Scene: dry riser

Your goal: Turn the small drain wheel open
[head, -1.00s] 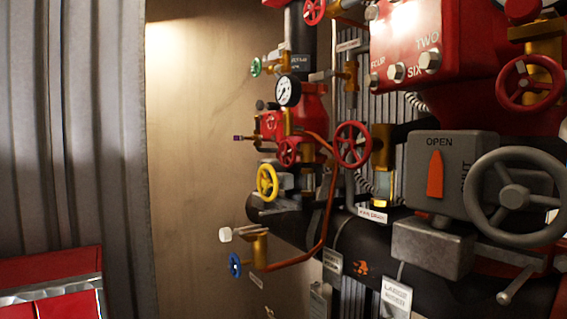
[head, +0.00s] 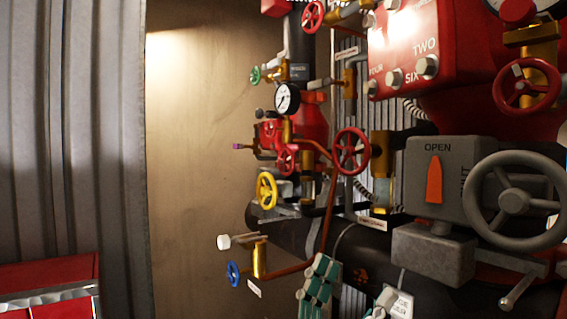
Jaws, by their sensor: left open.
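A small blue handwheel (head: 233,273) sits on a brass valve at the lower left of the pipework, with a copper pipe and a small white tag by it. I cannot read that tag, so I cannot tell whether this is the drain wheel. A small yellow wheel (head: 266,190) and a small red wheel (head: 286,159) sit above it. My left gripper (head: 352,283) shows at the bottom with teal fingers spread apart and empty. It is to the right of the blue wheel and apart from it, in front of the black pipe. My right gripper is not in view.
A grey box (head: 437,180) marked OPEN with an orange pointer and a large grey handwheel (head: 513,201) stand at the right. A red wheel (head: 351,151) is at the middle. A red cabinet (head: 50,275) stands at lower left. Space left of the blue wheel is clear.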

